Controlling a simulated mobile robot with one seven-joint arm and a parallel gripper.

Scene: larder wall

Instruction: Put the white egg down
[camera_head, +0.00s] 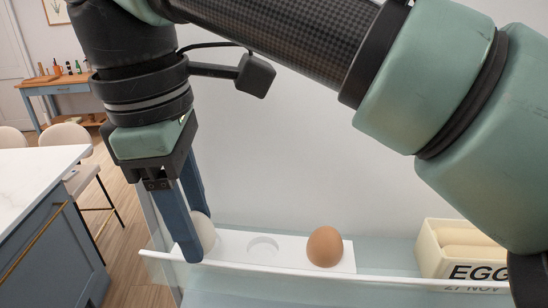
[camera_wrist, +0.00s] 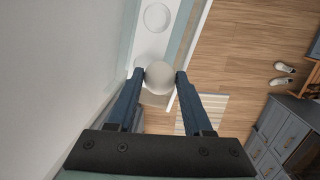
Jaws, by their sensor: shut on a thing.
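The white egg (camera_head: 208,230) is between the blue fingers of my gripper (camera_head: 197,234), at the left end of a white egg holder (camera_head: 225,244). The near finger hides part of the egg in the head view. In the wrist view the egg (camera_wrist: 159,77) sits between the two fingertips (camera_wrist: 160,76), which are shut on it. I cannot tell whether the egg touches the holder. An empty round hollow (camera_head: 263,248) shows in the middle of the holder and also in the wrist view (camera_wrist: 157,17). A brown egg (camera_head: 325,246) stands at its right end.
The holder lies on a pale blue shelf (camera_head: 385,262) with a raised front lip (camera_head: 330,277), close to the white wall (camera_head: 300,170). A cream egg box (camera_head: 462,250) stands at the right. A blue counter (camera_head: 50,240) stands at the left, below the shelf wood floor shows.

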